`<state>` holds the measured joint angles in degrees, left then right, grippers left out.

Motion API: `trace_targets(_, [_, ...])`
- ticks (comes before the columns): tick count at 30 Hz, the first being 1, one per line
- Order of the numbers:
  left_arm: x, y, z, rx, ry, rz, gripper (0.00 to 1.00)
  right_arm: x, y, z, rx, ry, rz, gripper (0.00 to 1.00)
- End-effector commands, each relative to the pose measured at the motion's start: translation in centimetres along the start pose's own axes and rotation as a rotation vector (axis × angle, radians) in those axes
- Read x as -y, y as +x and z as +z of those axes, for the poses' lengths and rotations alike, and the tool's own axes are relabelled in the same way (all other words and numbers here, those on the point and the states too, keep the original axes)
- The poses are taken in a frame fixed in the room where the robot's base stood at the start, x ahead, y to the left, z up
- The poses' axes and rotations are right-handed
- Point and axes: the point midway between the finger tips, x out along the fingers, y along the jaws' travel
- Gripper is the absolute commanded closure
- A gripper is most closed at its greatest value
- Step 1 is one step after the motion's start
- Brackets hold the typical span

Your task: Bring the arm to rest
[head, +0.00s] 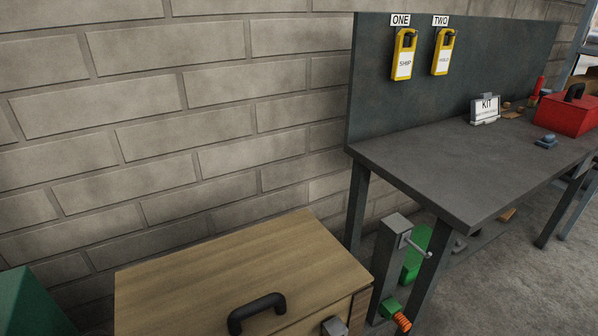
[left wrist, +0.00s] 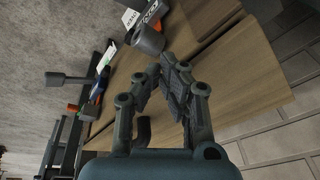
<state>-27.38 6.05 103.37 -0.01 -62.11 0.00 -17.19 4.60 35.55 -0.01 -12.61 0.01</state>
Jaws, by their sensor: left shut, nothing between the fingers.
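My left gripper (left wrist: 172,68) shows in the left wrist view. Its dark fingers are drawn together with nothing held between them. Behind the fingers is a wooden surface (left wrist: 245,65), which the gripper appears to be over; how far apart they are I cannot tell. Neither arm shows in the head view, and my right gripper is in no view.
A wooden cabinet with a black handle (head: 257,310) stands at the lower middle of the head view. A dark workbench (head: 440,165) stands to its right, carrying a KIT sign (head: 486,110) and a red toolbox (head: 566,115). Two yellow tags (head: 404,55) hang on the back panel.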

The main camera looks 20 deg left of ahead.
Motion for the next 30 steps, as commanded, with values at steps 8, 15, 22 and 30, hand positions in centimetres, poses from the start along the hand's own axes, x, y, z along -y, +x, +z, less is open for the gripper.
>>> trace_targets(8, [-1.2, 19.6, 13.6, 0.093, -0.015, 0.006, 1.0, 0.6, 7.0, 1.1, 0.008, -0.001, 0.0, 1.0])
trace_targets(15, [-2.3, 27.1, 25.1, 0.145, -0.024, 0.012, 1.0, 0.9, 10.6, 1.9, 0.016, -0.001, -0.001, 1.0])
trace_targets(22, [-2.6, 28.1, 28.5, 0.158, -0.026, 0.014, 1.0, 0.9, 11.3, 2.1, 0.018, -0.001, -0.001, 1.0])
trace_targets(30, [-2.6, 28.0, 28.6, 0.159, -0.026, 0.014, 1.0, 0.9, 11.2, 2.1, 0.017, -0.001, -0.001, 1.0])
